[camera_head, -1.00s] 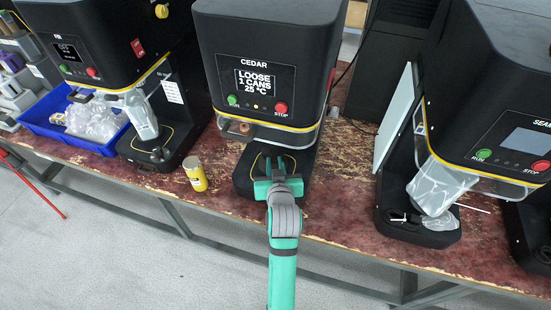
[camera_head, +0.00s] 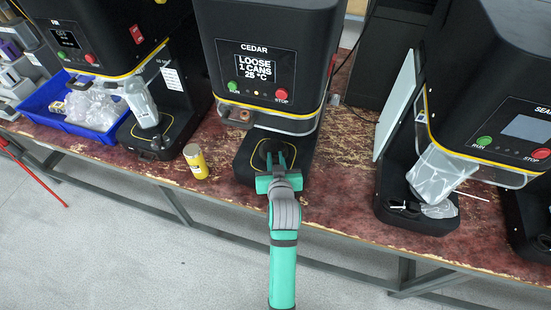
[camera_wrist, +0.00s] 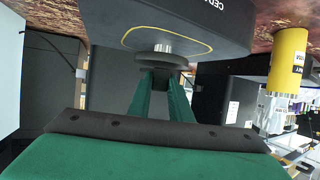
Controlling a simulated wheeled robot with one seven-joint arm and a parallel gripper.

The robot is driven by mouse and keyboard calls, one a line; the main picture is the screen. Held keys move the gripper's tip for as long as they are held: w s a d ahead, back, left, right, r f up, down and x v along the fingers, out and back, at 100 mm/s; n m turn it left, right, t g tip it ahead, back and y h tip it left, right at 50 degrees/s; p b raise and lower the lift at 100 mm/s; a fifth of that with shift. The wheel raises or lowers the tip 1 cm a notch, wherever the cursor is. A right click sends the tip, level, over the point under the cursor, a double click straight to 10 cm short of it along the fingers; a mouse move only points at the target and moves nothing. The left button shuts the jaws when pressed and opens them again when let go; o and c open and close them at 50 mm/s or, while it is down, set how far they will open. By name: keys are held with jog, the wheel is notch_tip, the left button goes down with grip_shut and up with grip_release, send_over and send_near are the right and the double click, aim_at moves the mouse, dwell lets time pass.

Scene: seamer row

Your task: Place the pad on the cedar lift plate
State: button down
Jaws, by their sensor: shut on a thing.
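My gripper (camera_head: 276,168) is at the front of the machine marked CEDAR (camera_head: 262,65), over its low black base (camera_wrist: 200,20). In the wrist view its two green fingers (camera_wrist: 164,80) are shut on a dark round disc, which I take for the pad (camera_wrist: 162,61). The disc also shows as a dark round shape in the head view (camera_head: 276,147). A short shiny metal post (camera_wrist: 162,47) stands between the disc and the yellow-outlined base. I cannot tell whether it belongs to the lift or the pad. The lift plate's own face is not clearly seen.
A yellow can (camera_head: 195,160) stands on the worn red bench (camera_head: 335,195) left of the CEDAR base. A blue bin (camera_head: 60,125) of clear bags is at the far left. Other machines stand left (camera_head: 110,35) and right (camera_head: 500,100). A pale panel (camera_head: 396,105) stands upright at right.

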jog(key=shift+f, duration=0.55)
jog(key=c, duration=1.5)
grip_release()
jog(key=shift+w, duration=0.1)
jog(key=shift+c, duration=0.2)
jog(key=a+v, duration=0.1)
jog(key=v, duration=0.9)
jog(key=shift+s+d+r, duration=0.15)
jog(key=shift+s+d, duration=0.25)
jog(key=shift+d, duration=0.1)
